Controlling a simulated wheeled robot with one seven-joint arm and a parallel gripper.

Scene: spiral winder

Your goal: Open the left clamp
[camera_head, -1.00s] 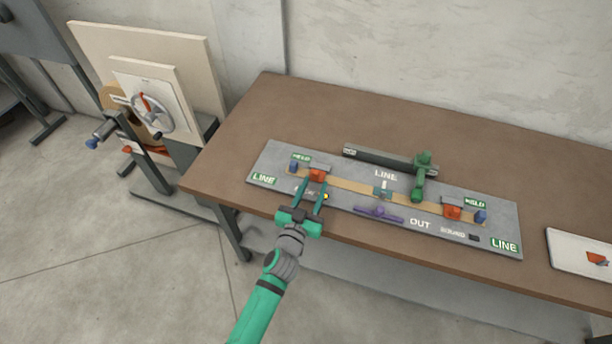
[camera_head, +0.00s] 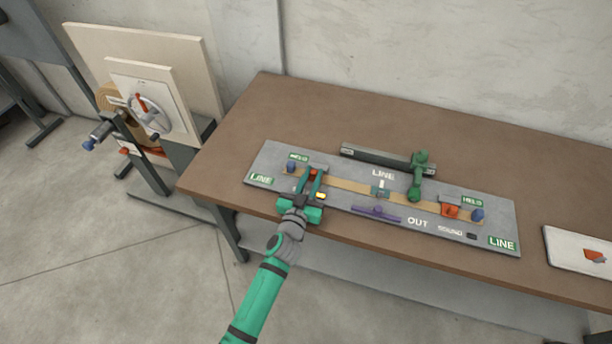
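The left clamp (camera_head: 316,171) is a small red-orange piece near the left end of a tan strip (camera_head: 345,185) on a grey board. My gripper (camera_head: 317,174) reaches over the board from the front, with its two teal fingers at the clamp. The fingers are apart and red shows between them. They hide most of the clamp, so I cannot tell whether they touch it or whether it is open. The right clamp (camera_head: 450,211), also red-orange, is near the strip's other end.
The grey board (camera_head: 345,205) lies on a brown table (camera_head: 240,150). A green lever (camera_head: 419,175) stands behind the strip and a purple piece (camera_head: 376,212) lies in front. A white panel (camera_head: 575,250) is at right. A winder with a handwheel (camera_head: 150,112) stands at left.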

